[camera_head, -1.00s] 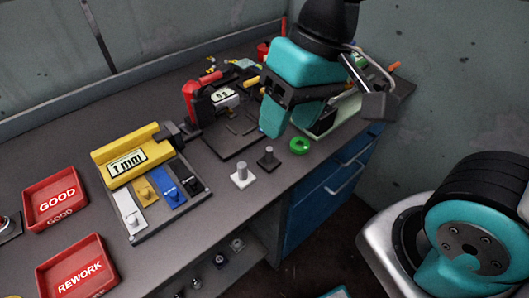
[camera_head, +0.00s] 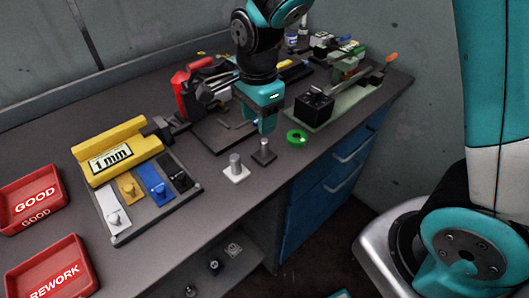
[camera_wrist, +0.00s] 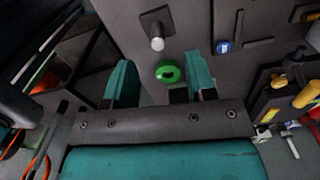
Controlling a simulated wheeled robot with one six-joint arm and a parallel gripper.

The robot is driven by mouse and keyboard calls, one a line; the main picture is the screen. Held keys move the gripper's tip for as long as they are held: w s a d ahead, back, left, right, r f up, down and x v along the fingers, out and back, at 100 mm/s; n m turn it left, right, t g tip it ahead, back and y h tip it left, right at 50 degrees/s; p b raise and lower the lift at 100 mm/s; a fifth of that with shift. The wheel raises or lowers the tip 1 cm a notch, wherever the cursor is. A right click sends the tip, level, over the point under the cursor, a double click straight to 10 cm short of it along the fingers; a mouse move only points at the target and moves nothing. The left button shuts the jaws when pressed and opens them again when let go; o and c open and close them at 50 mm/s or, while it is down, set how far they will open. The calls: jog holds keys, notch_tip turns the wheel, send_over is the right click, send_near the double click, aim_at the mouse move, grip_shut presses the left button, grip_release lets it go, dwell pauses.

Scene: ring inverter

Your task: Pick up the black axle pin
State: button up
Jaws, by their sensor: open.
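In the wrist view a pin on a dark square base (camera_wrist: 157,28) shows at the top, beyond the fingers. My gripper (camera_head: 267,124) points down just above and behind the dark pin in the head view, apart from it as far as I can tell. In the wrist view my gripper (camera_wrist: 160,62) is open, with nothing between its fingers.
A green ring (camera_head: 297,138) lies right of the dark pin, near the bench's front edge. A dark plate (camera_head: 205,137) lies behind. A tray with coloured slots (camera_head: 120,237) and red bins (camera_head: 40,268) are on the left. A pale green fixture (camera_head: 345,103) stands right.

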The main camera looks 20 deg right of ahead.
aim_at(265, 140)
notch_tip(265, 140, down, 4)
jog(key=shift+f, duration=0.1)
jog(key=f, duration=0.2)
jog(key=d+f, duration=0.1)
jog(key=f, duration=0.2)
jog(key=shift+s+d, duration=0.1)
jog(key=shift+s, duration=0.05)
jog(key=shift+c, duration=0.5)
grip_shut()
